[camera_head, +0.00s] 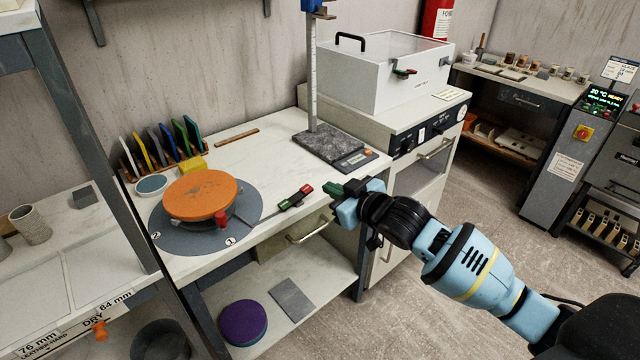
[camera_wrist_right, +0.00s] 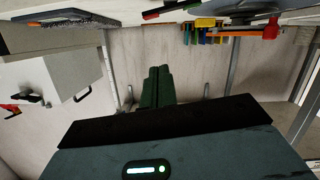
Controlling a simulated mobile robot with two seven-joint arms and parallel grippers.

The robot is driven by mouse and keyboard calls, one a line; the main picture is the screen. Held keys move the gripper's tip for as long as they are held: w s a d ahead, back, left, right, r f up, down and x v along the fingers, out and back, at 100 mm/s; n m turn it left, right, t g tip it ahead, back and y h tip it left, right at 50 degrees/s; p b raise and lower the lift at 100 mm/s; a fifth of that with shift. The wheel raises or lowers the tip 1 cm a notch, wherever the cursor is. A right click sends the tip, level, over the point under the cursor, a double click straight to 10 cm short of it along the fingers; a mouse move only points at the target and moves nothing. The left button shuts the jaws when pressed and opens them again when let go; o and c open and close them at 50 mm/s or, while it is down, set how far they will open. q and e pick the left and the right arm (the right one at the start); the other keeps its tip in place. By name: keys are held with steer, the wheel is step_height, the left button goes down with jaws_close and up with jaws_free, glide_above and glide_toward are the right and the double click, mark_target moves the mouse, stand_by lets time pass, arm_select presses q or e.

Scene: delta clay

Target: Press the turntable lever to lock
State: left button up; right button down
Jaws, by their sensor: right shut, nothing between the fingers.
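The turntable (camera_head: 165,240) is a grey disc with an orange round bat (camera_head: 200,195) on it, on the white worktable. A red knob (camera_head: 221,219) shows at its front edge. My right gripper (camera_head: 334,190) is shut and empty, in the air just right of the handle, with a small gap in the picture. Its green fingers also show in the right wrist view (camera_wrist_right: 157,86), where the handle (camera_wrist_right: 151,15) appears near the top. My left gripper is not in view.
A rack of coloured tools (camera_head: 165,145), a yellow block (camera_head: 192,164) and a small bowl (camera_head: 151,185) stand behind the turntable. A stand with a grey stone base (camera_head: 330,143) is at the table's back right. A white lidded box (camera_head: 385,75) sits on a cabinet beyond.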

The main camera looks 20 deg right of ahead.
steer(key=shift+d+r, duration=0.15)
steer(key=shift+r, duration=0.05)
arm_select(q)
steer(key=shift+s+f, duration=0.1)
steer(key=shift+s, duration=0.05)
arm_select(e)
steer(key=b, duration=0.1)
glide_above(296, 197)
steer(key=s+d, duration=0.2)
steer(key=d, duration=0.1)
step_height(296, 197, down, 2)
steer(key=shift+w+f, duration=0.1)
steer(key=shift+f, duration=0.1)
steer(key=shift+w+d+f, duration=0.1)
steer(key=shift+w+f, duration=0.05)
steer(key=shift+f, duration=0.4)
steer(key=shift+w+d+f, duration=0.1)
steer(key=shift+f, duration=0.45)
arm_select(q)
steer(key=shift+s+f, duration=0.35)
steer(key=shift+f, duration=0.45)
arm_select(e)
steer(key=shift+d+f, duration=0.1)
steer(key=shift+f, duration=0.75)
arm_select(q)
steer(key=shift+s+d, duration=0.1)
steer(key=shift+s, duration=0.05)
